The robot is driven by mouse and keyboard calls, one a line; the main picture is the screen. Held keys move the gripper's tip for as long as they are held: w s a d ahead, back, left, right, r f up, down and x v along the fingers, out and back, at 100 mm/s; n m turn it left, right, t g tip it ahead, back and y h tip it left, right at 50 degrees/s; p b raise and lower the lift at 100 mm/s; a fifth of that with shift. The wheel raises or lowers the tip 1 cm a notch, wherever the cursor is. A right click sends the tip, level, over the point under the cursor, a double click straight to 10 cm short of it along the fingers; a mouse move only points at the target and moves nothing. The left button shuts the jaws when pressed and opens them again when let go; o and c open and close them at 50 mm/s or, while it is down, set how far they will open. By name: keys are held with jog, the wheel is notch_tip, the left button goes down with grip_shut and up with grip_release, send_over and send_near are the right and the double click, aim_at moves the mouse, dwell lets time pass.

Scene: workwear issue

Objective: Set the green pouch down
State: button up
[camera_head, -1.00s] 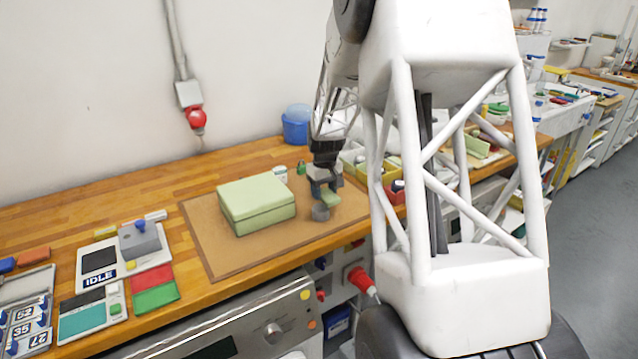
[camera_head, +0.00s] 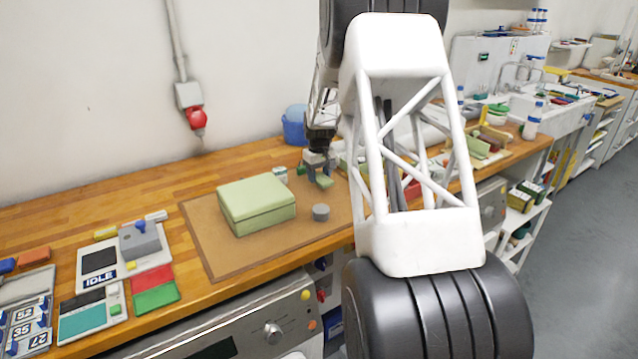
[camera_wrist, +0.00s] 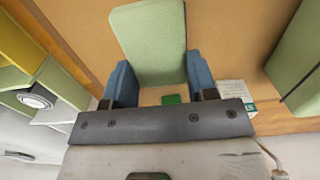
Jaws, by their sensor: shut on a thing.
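The green pouch (camera_head: 325,181) is small and light green, and my gripper (camera_head: 318,175) is shut on it. In the wrist view the pouch (camera_wrist: 150,42) sticks out between the two blue-grey fingers (camera_wrist: 160,82). The brown mat (camera_wrist: 225,40) shows behind it. The pouch is over the right back part of the brown mat (camera_head: 205,245). I cannot tell whether it touches the mat. Part of the pouch is hidden by the fingers in the head view.
A light green box (camera_head: 257,203) stands on the mat left of my gripper. A grey cylinder (camera_head: 321,212) stands in front of the pouch. The mat's front left is clear.

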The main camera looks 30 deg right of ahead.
aim_at(319, 175)
jog(key=shift+w, duration=0.2)
jog(key=shift+f, duration=1.7)
jog(key=shift+f, duration=0.15)
jog(key=o, duration=0.9)
jog(key=shift+r, duration=6.15)
